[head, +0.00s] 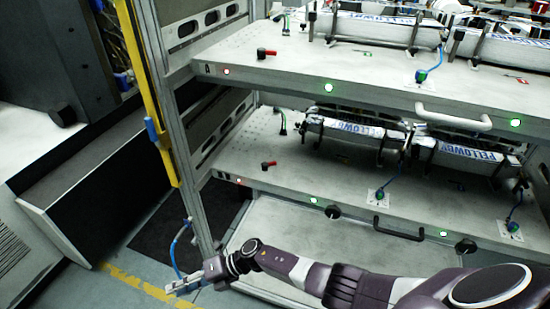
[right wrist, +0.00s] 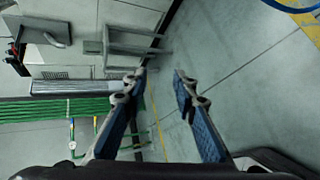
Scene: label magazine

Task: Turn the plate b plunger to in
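The lower plate (head: 235,165), which I take as plate b though its letter is too small to read, is a pale shelf in the rack. A small red-and-black handle (head: 268,165) stands on its left part. Black round knobs (head: 333,212) (head: 465,246) sit at its front edge; I cannot tell which part is the plunger. My right gripper (head: 183,286) is low at the rack's left front corner, below and left of the lower plate, touching nothing visible. Its fingers are apart and empty in the right wrist view (right wrist: 160,78). My left gripper is not in view.
The upper plate (head: 240,60) overhangs the lower one, with a similar red handle (head: 266,53). Front handles (head: 400,230) (head: 453,117) stick out. A yellow upright (head: 146,90) and rack post (head: 177,150) stand at left. Labelled rolls (head: 355,130) lie on the lower plate.

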